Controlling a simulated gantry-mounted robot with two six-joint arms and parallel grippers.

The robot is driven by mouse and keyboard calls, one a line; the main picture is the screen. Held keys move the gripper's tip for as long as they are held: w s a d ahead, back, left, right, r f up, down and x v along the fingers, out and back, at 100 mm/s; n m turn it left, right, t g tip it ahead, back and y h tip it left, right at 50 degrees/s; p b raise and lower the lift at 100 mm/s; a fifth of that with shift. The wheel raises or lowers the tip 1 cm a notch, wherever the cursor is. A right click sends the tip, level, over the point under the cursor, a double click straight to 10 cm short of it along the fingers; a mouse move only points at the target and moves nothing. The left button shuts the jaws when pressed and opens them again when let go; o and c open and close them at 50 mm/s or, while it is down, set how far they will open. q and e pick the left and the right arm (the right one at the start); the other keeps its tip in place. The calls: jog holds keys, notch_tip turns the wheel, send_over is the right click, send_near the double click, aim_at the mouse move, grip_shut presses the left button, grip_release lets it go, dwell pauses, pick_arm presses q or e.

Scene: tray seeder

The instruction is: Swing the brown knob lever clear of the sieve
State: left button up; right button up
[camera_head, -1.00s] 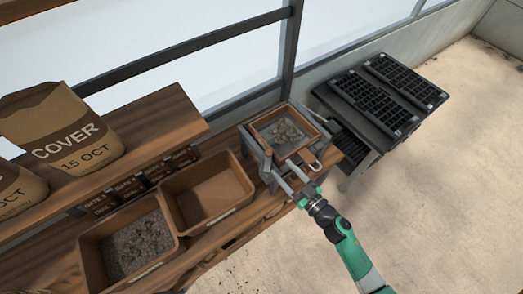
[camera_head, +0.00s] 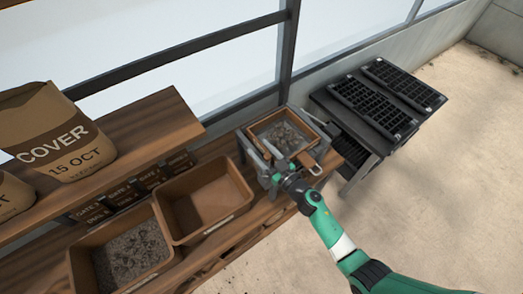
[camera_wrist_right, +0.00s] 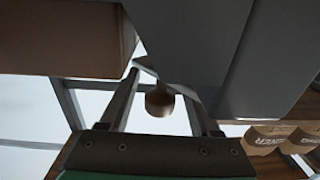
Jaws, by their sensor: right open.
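The sieve (camera_head: 312,134) is a wood-framed box with dark debris on its mesh, set on a grey stand at the bench's right end. My right gripper (camera_head: 280,165) is at the sieve's near side. In the right wrist view, the brown knob (camera_wrist_right: 159,101) hangs below a grey panel, between the two fingers of the open right gripper (camera_wrist_right: 163,88); I cannot tell whether either finger touches it. The lever arm is not clearly visible, and my gripper hides that spot in the head view. My left gripper is not in view.
Two brown bins, one empty (camera_head: 205,200) and one with grey grit (camera_head: 130,256), stand left of the sieve. A COVER sack (camera_head: 62,150) sits on the wooden shelf above. Black cell trays (camera_head: 370,105) rest on a stand to the right. A pale handle (camera_head: 316,168) sticks out near the gripper.

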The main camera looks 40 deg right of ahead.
grip_shut()
dwell(1.3)
